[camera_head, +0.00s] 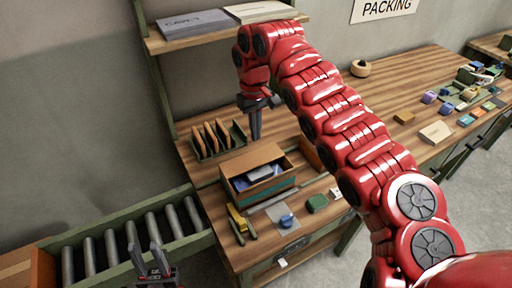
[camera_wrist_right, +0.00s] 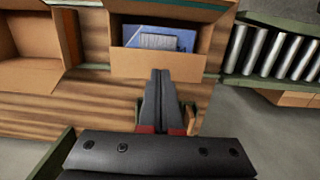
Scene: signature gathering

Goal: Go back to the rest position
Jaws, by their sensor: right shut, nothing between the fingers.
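My right arm reaches in from the lower right, and its right gripper (camera_head: 256,137) points down over the back of the packing table (camera_head: 218,258), behind an open cardboard box (camera_head: 270,185). In the right wrist view the fingers of the right gripper (camera_wrist_right: 160,75) are together with nothing between them. They overlap the near wall of the open box (camera_wrist_right: 135,63) in the picture; contact is not clear. My left gripper (camera_head: 144,236) is low at the left, in front of the roller conveyor, with its two fingers apart and empty.
A rack of brown dividers (camera_head: 217,138) stands close left of my right gripper. A shelf (camera_head: 190,39) with flat boxes hangs above. The roller conveyor (camera_head: 125,237) runs left. A tape dispenser (camera_head: 237,220) and small items lie at the table front. The bench (camera_head: 390,90) behind my arm is partly clear.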

